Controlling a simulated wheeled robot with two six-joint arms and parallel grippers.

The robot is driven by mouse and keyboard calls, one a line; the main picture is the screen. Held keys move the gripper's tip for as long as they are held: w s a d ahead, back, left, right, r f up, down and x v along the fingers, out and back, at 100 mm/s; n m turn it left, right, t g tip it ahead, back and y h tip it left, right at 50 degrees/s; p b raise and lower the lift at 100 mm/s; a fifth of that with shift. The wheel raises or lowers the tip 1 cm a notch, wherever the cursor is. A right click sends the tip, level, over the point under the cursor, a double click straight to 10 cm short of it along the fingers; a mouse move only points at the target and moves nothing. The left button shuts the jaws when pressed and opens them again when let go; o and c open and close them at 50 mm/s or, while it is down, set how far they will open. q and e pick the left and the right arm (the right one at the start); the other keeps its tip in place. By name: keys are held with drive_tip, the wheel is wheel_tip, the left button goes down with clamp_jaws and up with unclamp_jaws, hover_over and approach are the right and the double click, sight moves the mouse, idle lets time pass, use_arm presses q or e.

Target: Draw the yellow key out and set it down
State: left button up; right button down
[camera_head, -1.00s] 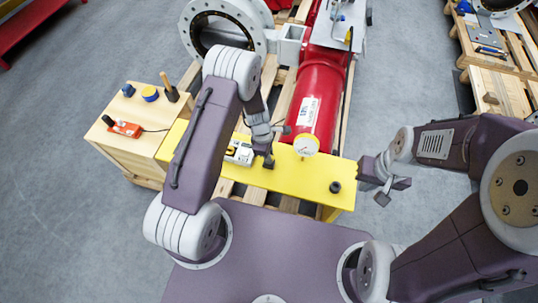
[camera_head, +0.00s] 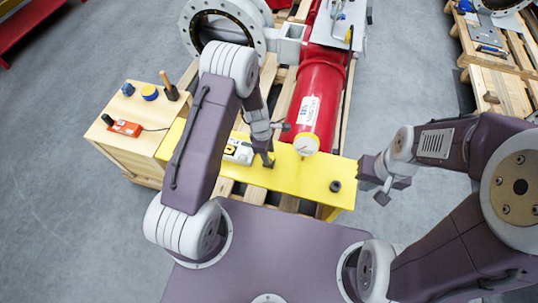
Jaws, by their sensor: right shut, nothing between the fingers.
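A small white and yellow device (camera_head: 238,152) lies on the yellow bench (camera_head: 305,180), just left of my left gripper. I cannot clearly make out the yellow key; yellow patches show on this device, but they are too small to tell apart. My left gripper (camera_head: 268,162) points down at the bench top, close to the device's right end; its fingers are too small and dark to tell whether they are open. My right gripper (camera_head: 383,195) is shut and empty, out past the bench's right end.
A red cylinder (camera_head: 318,90) with a round gauge (camera_head: 306,144) stands behind the bench. A wooden box (camera_head: 125,140) at left carries a red device (camera_head: 125,128), a blue and yellow roll (camera_head: 149,93) and a hammer (camera_head: 169,88). The bench's right part is mostly clear.

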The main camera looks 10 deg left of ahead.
use_arm(q)
drive_tip(key=r, duration=0.4)
drive_tip(key=a+r+p, duration=0.1)
drive_tip(key=r, duration=0.2)
idle(0.4)
drive_tip(key=shift+r, duration=0.1)
wheel_tip(320, 180, up, 15)
drive_tip(key=a+m+t+p, duration=0.2)
drive_tip(key=m+p, duration=0.1)
drive_tip(key=s+a+r+m+y, duration=0.1)
drive_tip(key=s+a+m, duration=0.1)
drive_tip(key=s+m, duration=1.1)
drive_tip(key=shift+s+a+r+m+g+y, duration=0.15)
drive_tip(key=shift+a+r+m+g+y, duration=0.2)
drive_tip(key=shift+m, duration=0.35)
